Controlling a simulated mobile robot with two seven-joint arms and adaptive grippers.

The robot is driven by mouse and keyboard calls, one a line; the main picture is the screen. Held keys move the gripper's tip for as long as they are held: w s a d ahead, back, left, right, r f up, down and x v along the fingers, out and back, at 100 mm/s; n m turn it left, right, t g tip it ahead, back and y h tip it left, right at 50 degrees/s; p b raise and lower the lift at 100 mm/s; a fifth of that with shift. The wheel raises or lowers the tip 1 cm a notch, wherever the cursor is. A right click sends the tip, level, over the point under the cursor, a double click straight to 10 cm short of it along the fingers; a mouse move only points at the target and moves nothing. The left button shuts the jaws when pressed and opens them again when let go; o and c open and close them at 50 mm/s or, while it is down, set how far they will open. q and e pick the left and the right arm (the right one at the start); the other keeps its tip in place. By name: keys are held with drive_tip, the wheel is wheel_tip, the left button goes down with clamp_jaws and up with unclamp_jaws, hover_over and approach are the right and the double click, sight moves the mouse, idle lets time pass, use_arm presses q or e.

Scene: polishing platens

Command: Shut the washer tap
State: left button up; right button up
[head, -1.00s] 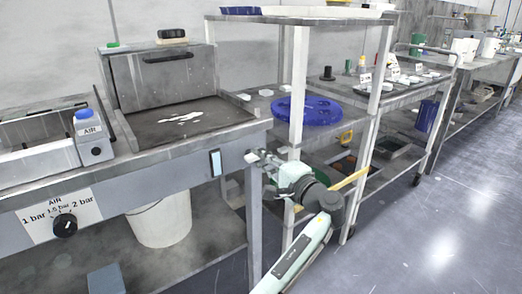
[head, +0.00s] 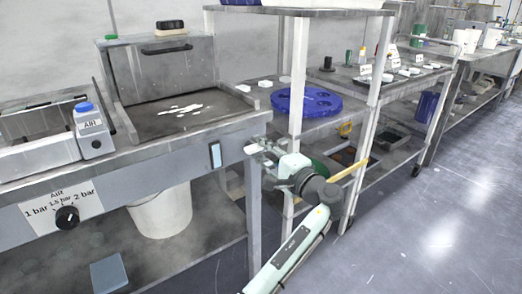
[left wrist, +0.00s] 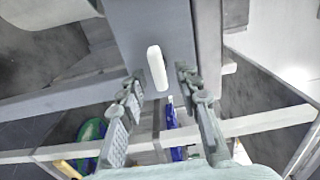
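A white rounded lever (left wrist: 157,68), which looks like the washer tap's handle, stands out from a grey face in the left wrist view. It lies between the fingers of my left gripper (left wrist: 160,82), which are apart, one on each side, with no clear contact. In the head view my left gripper (head: 261,148) is at the right end of the grey washer bench (head: 170,165), just below its top corner. My right gripper is not in view.
A shelf post (head: 297,80) and rack with a blue round platen (head: 306,101) stand close behind my left arm. A white bucket (head: 162,212) is under the bench. A pressure knob (head: 67,217) is at the front left. Floor at right is clear.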

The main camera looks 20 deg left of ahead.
use_arm(q)
drive_tip(key=v, duration=0.7)
drive_tip(key=shift+s+d, duration=0.15)
drive_tip(key=shift+d, duration=0.05)
